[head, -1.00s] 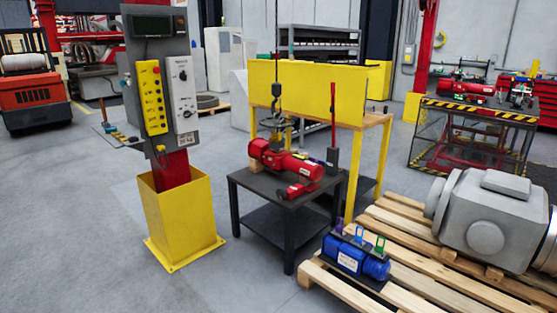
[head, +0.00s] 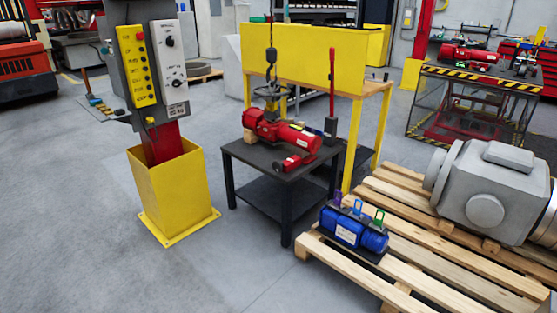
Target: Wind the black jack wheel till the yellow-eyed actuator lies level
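A red actuator (head: 280,130) lies on a small dark table (head: 240,152) in the middle of the head view. I cannot tell whether this is the jack wheel. A smaller red part (head: 294,162) lies at the table's front. A blue actuator (head: 352,229) with purple, blue and green eyes sits on the wooden pallet (head: 345,278). Another red actuator (head: 468,56) lies on a far caged bench. I cannot make out a yellow eye on any of them. Neither gripper is in view.
A control panel on a yellow pedestal (head: 172,198) stands to the left. A yellow-backed bench (head: 300,72) is behind the small table. A large grey machine (head: 490,205) rests on the pallet at right. The floor in front of the small table is clear.

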